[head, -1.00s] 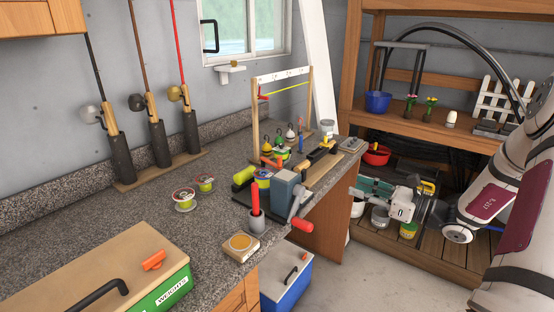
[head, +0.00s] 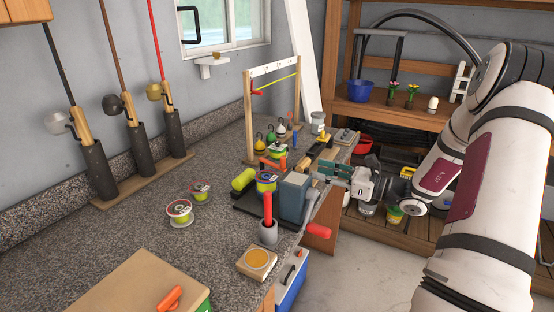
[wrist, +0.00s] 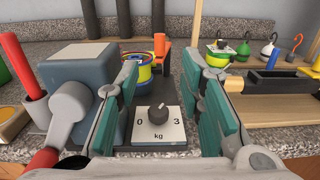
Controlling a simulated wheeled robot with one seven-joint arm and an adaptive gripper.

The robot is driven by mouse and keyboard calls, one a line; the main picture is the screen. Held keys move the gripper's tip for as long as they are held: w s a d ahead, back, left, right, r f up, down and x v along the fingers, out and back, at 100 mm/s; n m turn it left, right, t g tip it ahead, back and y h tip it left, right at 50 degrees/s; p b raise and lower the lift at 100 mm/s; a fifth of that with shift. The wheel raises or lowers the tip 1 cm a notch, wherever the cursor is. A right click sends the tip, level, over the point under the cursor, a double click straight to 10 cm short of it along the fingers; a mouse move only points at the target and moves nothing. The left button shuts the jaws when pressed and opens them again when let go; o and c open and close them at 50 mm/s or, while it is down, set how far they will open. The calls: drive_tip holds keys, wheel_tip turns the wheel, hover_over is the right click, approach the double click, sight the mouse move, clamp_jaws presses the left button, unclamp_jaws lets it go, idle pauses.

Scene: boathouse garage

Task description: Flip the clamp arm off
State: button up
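A bench device with a blue-grey block (head: 293,195) stands near the counter edge, with a red-handled crank (head: 317,231) on its front. An orange bar-like part (head: 273,163) sits behind the line spool (head: 266,182); it may be the clamp arm, but I cannot tell for sure. In the wrist view an orange upright part (wrist: 159,45) shows beyond the spool (wrist: 145,75). My gripper (head: 335,171) is open and empty at the device's right side. Its teal fingers (wrist: 161,85) frame a plate with a dark knob (wrist: 158,114), marked 0, 3 and kg.
A wooden frame (head: 250,115) and several colored floats (head: 270,138) stand behind the device. A red-handled tool in a grey cup (head: 268,233) and a wooden block (head: 257,263) are in front. A shelf (head: 420,118) stands at right.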

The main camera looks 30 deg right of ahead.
sight(283, 168)
drive_tip(key=x, duration=1.3)
drive_tip(key=shift+c, duration=0.6)
clamp_jaws()
